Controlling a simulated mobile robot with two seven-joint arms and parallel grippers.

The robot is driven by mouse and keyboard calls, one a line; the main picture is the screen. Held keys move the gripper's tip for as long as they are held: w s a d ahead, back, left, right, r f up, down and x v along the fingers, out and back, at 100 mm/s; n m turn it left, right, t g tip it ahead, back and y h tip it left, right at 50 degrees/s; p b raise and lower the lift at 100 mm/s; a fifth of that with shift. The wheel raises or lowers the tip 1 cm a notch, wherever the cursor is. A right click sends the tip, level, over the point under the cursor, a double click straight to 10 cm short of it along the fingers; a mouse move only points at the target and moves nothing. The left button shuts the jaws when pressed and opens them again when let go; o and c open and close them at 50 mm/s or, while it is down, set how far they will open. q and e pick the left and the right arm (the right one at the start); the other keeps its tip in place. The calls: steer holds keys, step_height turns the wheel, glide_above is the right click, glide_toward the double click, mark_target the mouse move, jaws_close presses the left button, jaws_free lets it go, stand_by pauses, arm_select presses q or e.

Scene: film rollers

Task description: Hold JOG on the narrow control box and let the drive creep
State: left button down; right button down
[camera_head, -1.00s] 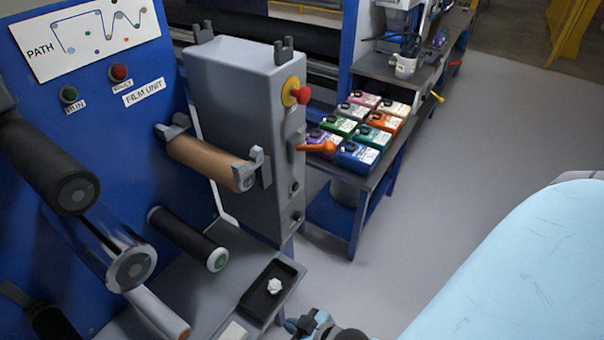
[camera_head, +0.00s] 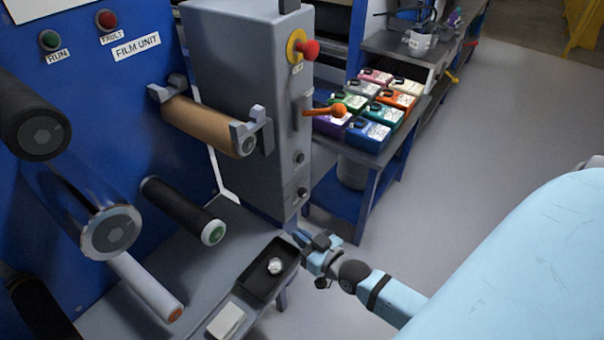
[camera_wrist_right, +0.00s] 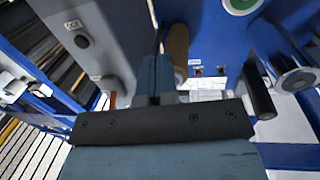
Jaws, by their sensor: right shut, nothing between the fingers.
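The narrow control box (camera_head: 235,90) is a tall grey cabinet beside the blue film unit panel. Its narrow right face carries a red mushroom knob on a yellow ring (camera_head: 300,47), an orange-knobbed lever (camera_head: 330,110), and two small dark controls, an upper one (camera_head: 299,157) and a lower one (camera_head: 302,192). I cannot read which is JOG. My right gripper (camera_head: 303,239) is shut and empty, below the box's lower front corner, beside the black tray, apart from the controls. In the right wrist view its fingers (camera_wrist_right: 154,75) are together, with the grey box (camera_wrist_right: 105,45) to their left. My left gripper is out of view.
The black tray (camera_head: 253,290) holds a crumpled white piece (camera_head: 275,266). Black, brown and chrome rollers project from the blue panel (camera_head: 95,90). A bench of coloured containers (camera_head: 378,110) stands behind the box. The floor to the right (camera_head: 490,120) is clear.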

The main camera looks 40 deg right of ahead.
mark_target(301, 158)
steer(key=w+d+r+m+t+h+b, duration=0.1)
steer(key=w+d+m+t+h+b, duration=0.1)
steer(key=d, duration=0.8)
steer(key=w+d+r+m+t+h+b, duration=0.1)
steer(key=w+d+m+t+h+b, duration=0.1)
steer(key=w+d+m+h+b, duration=0.3)
steer(key=d+m+h+b, duration=0.1)
steer(key=d+h, duration=0.3)
steer(key=shift+w+d+r+t, duration=0.2)
steer(key=shift+w+d+t, duration=0.05)
steer(key=shift+d+t, duration=0.15)
steer(key=shift+w+a, duration=0.1)
steer(key=w+a+b, duration=0.2)
steer(key=w, duration=0.6)
steer(key=shift+w+a+b, duration=0.15)
steer(key=shift+a+b, duration=0.05)
steer(key=shift+b, duration=0.2)
